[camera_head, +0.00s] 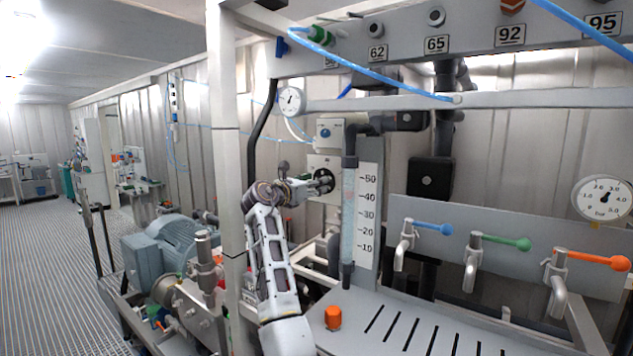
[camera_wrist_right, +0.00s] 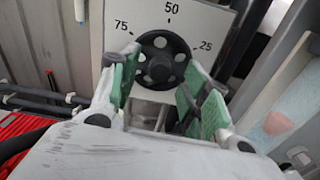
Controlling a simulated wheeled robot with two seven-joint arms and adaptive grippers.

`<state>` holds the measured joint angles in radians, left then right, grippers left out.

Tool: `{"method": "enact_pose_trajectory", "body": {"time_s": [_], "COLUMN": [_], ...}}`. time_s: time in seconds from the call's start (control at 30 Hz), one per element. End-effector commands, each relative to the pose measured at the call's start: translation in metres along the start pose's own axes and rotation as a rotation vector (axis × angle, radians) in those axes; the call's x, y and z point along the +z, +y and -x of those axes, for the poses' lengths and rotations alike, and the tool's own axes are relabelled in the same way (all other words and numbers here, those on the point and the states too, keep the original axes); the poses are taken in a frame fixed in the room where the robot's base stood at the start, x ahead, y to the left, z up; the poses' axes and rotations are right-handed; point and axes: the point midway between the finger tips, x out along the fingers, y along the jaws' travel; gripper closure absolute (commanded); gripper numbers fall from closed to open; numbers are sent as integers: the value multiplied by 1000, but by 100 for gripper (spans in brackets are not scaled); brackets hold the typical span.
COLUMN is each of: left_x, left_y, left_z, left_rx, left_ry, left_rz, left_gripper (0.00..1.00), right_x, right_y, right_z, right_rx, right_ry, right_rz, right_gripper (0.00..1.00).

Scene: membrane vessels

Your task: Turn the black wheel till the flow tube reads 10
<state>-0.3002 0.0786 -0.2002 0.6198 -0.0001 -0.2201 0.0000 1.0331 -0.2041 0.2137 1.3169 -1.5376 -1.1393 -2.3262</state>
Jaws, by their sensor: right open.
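The black wheel (camera_wrist_right: 162,60) sits on a white dial plate marked 75, 50 and 25 in the right wrist view. In the head view the wheel (camera_head: 326,180) is partly covered by my right gripper (camera_head: 314,186). In the wrist view my right gripper (camera_wrist_right: 160,78) is open, its green-padded fingers on either side of the wheel's lower part; I cannot tell whether they touch it. The flow tube (camera_head: 349,215) stands upright right of the wheel, beside a white scale (camera_head: 367,215) marked 10 to 50. Its reading is not clear. My left gripper is not in view.
A metal post (camera_head: 228,150) stands left of my right arm. An orange knob (camera_head: 333,317) rises from the slotted grey deck (camera_head: 400,335) below. Taps with blue (camera_head: 433,228), green (camera_head: 505,242) and orange (camera_head: 598,260) handles line the right. A blue hose (camera_head: 390,80) crosses above.

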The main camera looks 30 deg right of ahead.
Motion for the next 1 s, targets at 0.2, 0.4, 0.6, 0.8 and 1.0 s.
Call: {"method": "enact_pose_trajectory", "body": {"time_s": [0.2,0.4,0.6,0.8,1.0], "left_x": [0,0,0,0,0], "left_y": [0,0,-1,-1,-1], "left_z": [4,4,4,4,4], "left_rx": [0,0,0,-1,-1], "left_ry": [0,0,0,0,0], "left_rz": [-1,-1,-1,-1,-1], "left_gripper": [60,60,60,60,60], "right_x": [1,0,0,0,0], "right_y": [0,0,0,0,0], "right_z": [-14,-17,-16,-16,-16], "right_rx": [0,0,0,0,1], "right_ry": [-1,0,0,0,0], "right_rz": [-1,-1,-1,-1,-1], "right_gripper": [53,53,60,85,99]}}
